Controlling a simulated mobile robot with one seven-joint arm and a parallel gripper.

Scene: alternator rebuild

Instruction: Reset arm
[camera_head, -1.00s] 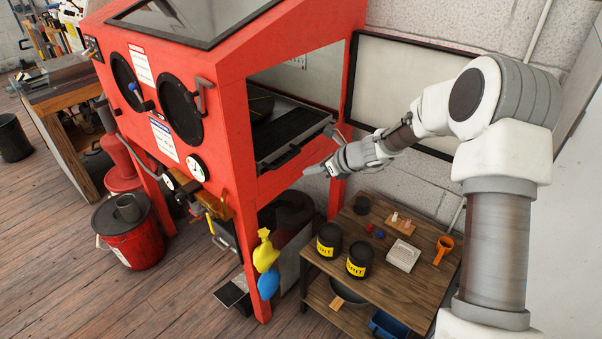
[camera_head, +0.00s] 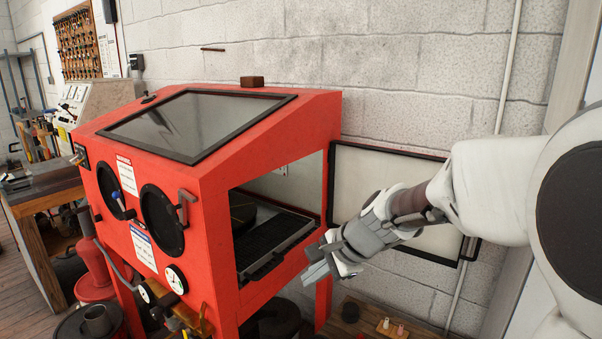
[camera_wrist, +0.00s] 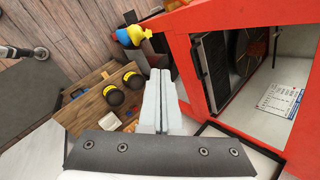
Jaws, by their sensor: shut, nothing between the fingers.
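My gripper (camera_head: 318,268) is in front of the open side of the red blasting cabinet (camera_head: 262,130), at the right end of its doorway. In the wrist view my gripper (camera_wrist: 163,75) shows its two pale fingers side by side and touching, with nothing between them. The fingers point past the cabinet's red frame (camera_wrist: 185,70) toward the floor side. My arm reaches in from the right of the head view.
The cabinet's side door (camera_head: 350,185) stands open against the block wall, behind my arm. A slatted tray (camera_head: 270,243) lies inside the cabinet. A wooden side table (camera_wrist: 72,118) with dark jars (camera_wrist: 114,96) stands below. Yellow and blue things (camera_wrist: 130,35) hang at the cabinet.

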